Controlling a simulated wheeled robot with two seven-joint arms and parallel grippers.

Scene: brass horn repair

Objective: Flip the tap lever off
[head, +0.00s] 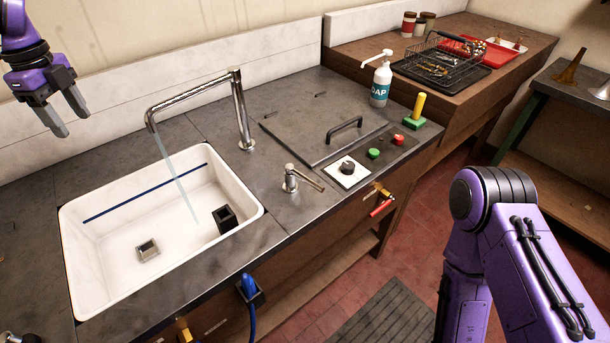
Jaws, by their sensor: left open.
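A chrome tap spout (240,112) rises from the dark counter behind the sink and bends over it. A stream of water (177,178) runs from its end into the white sink (88,250). A separate chrome tap lever (307,178) sits on a short base on the counter, right of the sink; its arm points to the right and slightly toward the front. My left gripper (70,122) is at the upper left, raised, open and empty, well apart from the spout and the lever. My right arm shows at the lower right, but its gripper is out of the frame.
Right of the lever are a black knob (347,168), green and red buttons, and a lid with a black handle (345,129). A red-handled brass valve (381,206) projects from the counter front. A soap bottle (381,82) and yellow-handled brush (418,108) stand farther back.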

